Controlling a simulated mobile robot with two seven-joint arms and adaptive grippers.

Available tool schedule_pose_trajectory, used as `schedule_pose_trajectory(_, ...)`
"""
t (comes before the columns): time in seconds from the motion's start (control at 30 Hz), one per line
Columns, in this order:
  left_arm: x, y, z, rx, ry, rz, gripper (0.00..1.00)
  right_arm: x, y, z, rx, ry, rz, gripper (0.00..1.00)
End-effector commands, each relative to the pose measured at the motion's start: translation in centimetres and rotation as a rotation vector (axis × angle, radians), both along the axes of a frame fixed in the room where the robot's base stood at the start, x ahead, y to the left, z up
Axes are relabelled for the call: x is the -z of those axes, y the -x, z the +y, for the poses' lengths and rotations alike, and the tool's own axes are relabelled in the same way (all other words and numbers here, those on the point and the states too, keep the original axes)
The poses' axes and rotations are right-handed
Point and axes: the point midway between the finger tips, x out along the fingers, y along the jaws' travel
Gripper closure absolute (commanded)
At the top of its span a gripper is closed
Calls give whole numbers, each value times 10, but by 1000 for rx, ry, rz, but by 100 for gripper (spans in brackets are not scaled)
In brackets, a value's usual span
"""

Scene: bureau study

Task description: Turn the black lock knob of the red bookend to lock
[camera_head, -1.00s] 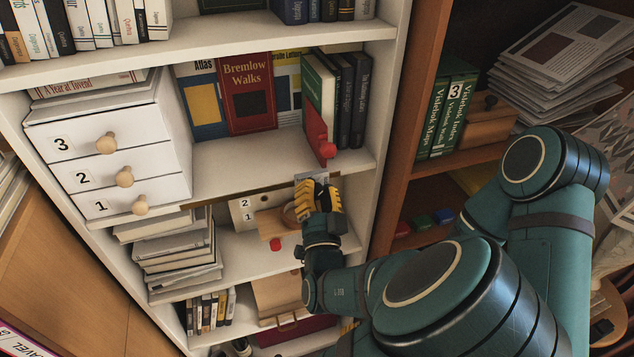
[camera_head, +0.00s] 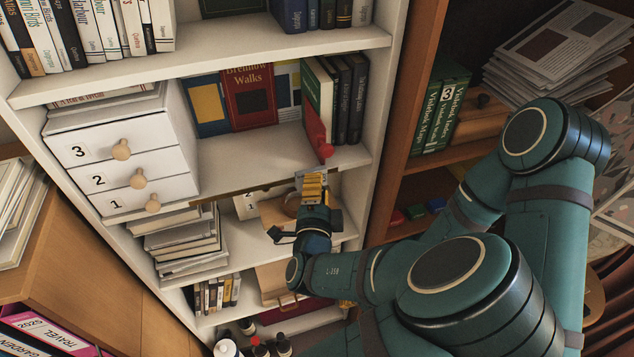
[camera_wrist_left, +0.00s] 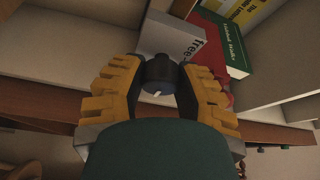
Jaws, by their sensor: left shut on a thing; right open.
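My left gripper (camera_head: 313,185) is at that shelf's front edge, just below the bookend. In the left wrist view its yellow fingers close on the sides of a black knob (camera_wrist_left: 158,73) with a small white mark. Part of the red bookend (camera_wrist_left: 226,99) shows there behind the right finger. In the head view the fingers hide the knob. I cannot make out my right gripper.
A white drawer unit (camera_head: 122,128) with round wooden knobs stands left on the shelf. Black books (camera_head: 350,100) stand right of the bookend. A white box with lettering (camera_wrist_left: 172,40) lies behind the knob. The shelf between drawers and bookend is largely clear.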

Motion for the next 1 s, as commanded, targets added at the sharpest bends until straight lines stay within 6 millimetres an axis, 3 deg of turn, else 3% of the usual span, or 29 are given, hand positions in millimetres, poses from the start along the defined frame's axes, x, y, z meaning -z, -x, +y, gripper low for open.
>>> schedule_pose_trajectory(0.6,-3,-1,1,-3,-33,4,100,-4,-1,0,1,0,-1,53)
schedule_pose_trajectory(0.63,-3,-1,1,-3,-33,4,55,-4,-1,0,0,0,-1,53)
schedule_pose_trajectory(0.7,-2,-1,0,-2,-33,5,36,-4,-1,0,1,0,-1,53)
schedule_pose_trajectory(1.0,-1,0,0,0,-34,9,36,-4,-1,0,0,0,-1,53)
